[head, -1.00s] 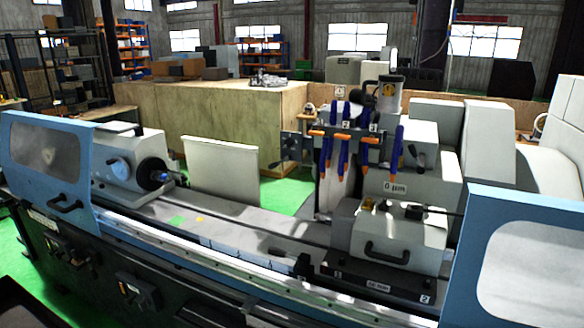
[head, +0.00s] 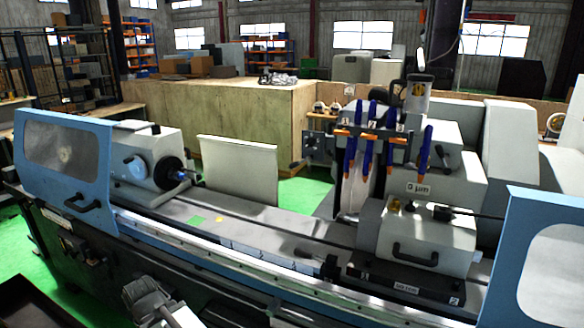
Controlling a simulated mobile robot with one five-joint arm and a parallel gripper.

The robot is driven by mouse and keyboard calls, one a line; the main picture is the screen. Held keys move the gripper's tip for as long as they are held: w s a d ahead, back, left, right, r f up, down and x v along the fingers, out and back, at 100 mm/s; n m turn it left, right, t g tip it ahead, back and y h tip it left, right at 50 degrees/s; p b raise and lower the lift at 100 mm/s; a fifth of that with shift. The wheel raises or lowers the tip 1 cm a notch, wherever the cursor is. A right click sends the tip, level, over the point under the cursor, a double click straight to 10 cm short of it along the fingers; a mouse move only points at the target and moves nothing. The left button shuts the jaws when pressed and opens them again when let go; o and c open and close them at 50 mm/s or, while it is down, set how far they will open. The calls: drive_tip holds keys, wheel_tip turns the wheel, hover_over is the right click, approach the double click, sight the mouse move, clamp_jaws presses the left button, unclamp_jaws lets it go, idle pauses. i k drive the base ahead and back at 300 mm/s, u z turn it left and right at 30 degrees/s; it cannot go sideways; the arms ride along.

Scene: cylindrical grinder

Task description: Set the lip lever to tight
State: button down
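The blue-and-grey cylindrical grinder (head: 250,240) spans the head view. A light grey tailstock block (head: 428,238) stands on its bed at the right. A dark lever with a ball knob (head: 443,213) sits on top of this block. Another short dark lever (head: 298,163) sticks out left of the blue and orange nozzles. I cannot tell which is the lip lever, and no tight mark is readable. A grey ribbed part (head: 148,296), apparently the end of my arm, shows at the bottom left, well apart from these levers. Its fingertips cannot be made out.
The workhead (head: 150,160) stands at the left of the bed. Sliding blue guards (head: 62,155) flank the opening left and right. Blue and orange nozzles (head: 385,135) hang above the bed. The bed between workhead and tailstock is largely clear.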

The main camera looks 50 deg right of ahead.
sight(293, 165)
drive_tip(key=z, duration=0.05)
drive_tip(key=i, duration=1)
drive_tip(key=u, duration=0.05)
